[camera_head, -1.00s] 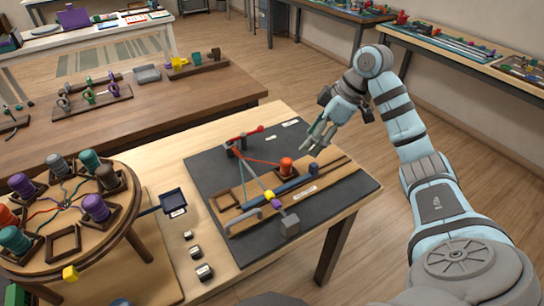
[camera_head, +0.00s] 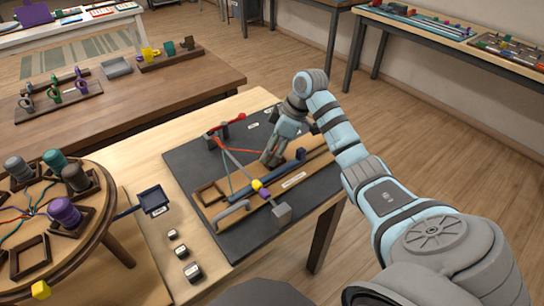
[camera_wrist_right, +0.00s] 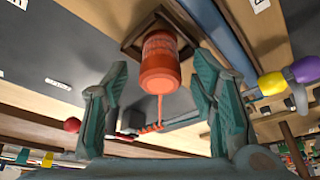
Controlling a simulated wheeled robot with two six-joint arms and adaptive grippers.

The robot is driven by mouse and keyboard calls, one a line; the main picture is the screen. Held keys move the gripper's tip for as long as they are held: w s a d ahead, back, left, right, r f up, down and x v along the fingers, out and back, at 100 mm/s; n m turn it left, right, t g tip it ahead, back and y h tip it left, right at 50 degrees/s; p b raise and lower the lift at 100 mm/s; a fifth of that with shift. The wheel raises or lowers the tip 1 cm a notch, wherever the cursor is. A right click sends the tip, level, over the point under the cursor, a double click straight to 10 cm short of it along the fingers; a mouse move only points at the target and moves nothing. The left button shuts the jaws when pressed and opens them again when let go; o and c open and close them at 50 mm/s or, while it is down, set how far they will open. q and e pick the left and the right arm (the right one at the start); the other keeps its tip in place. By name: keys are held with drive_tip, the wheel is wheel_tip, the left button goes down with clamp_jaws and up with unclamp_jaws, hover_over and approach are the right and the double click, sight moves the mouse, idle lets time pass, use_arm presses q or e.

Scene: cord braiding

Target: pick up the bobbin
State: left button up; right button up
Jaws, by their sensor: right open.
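The orange-red bobbin (camera_wrist_right: 159,66) stands in a square wooden holder (camera_wrist_right: 133,47) in the right wrist view, with an orange cord running from it. It lies between the two spread teal fingers of my right gripper (camera_wrist_right: 162,78), which is open with gaps to either side. In the head view the right gripper (camera_head: 272,160) is over the wooden board (camera_head: 222,208) and hides the bobbin. My left gripper is not in view.
A round stand (camera_head: 92,236) with several bobbins is at left. The dark mat (camera_head: 185,155) has bare room.

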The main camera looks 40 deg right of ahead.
clamp_jaws()
drive_tip(key=shift+r, duration=0.15)
